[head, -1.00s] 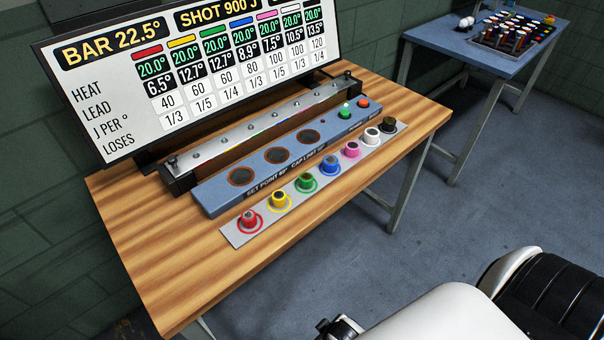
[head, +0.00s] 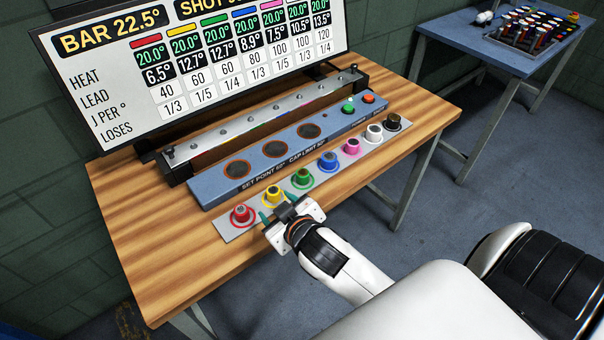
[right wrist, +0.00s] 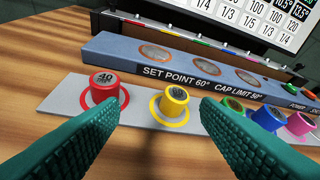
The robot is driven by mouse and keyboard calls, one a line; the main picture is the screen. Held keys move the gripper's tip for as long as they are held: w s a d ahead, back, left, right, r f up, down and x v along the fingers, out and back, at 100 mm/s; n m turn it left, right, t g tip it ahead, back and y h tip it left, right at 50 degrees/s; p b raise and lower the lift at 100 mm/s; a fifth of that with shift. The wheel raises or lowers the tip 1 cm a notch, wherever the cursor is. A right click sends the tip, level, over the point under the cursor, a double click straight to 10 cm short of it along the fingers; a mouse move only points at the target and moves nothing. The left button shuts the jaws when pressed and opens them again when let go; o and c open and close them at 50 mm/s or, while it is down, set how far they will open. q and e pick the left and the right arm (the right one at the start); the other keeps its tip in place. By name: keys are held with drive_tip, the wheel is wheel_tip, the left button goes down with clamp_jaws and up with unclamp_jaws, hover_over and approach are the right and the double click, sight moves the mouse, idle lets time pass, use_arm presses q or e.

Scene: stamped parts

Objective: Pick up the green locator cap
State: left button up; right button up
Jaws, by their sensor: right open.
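The green locator cap (head: 302,178) stands upright on the grey strip (head: 228,232), between the yellow cap (head: 273,193) and the blue cap (head: 327,161). My right gripper (head: 280,208) is open and empty at the front edge of the strip, nearest the yellow cap. In the right wrist view, the yellow cap (right wrist: 174,100) shows between the two teal fingers. The green cap (right wrist: 233,104) lies just beyond the right finger, which hides its lower part. My left gripper is not in view.
The red cap (head: 241,214) stands left of the yellow one; pink (head: 351,146), white (head: 374,133) and dark (head: 393,121) caps stand to the right. Behind is a blue panel (head: 214,191) with round sockets, then a metal bar (head: 251,121) and a display (head: 200,60). The table's left front is clear.

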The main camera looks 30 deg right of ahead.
drive_tip(key=w+a+r+n+t+y, duration=0.4)
drive_tip(key=r, duration=0.4)
drive_tip(key=w+a+r+n+t+y, duration=0.3)
drive_tip(key=w+a+r+n+y, duration=0.1)
drive_tip(key=r, duration=0.3)
drive_tip(key=s+a+r+n+g+y, duration=0.1)
drive_tip(key=a+r+n+g+y, duration=0.3)
drive_tip(key=a+n+g+y, duration=0.45)
drive_tip(key=n+g+h, duration=0.9)
drive_tip(key=g+h, duration=0.2)
drive_tip(key=h, duration=0.5)
hover_over(303, 172)
wheel_tip(303, 172, down, 11)
drive_tip(key=f, duration=0.4)
drive_tip(key=f+p, duration=0.1)
drive_tip(key=f, duration=0.1)
drive_tip(key=shift+w+a, duration=0.1)
drive_tip(key=shift+a, duration=0.2)
drive_tip(key=f, duration=0.1)
drive_tip(key=f+p, duration=0.1)
drive_tip(key=f, duration=0.2)
drive_tip(key=shift+d+f, duration=0.25)
drive_tip(key=shift+f, duration=0.35)
drive_tip(key=c, duration=1.1)
drive_tip(key=shift+c, duration=0.2)
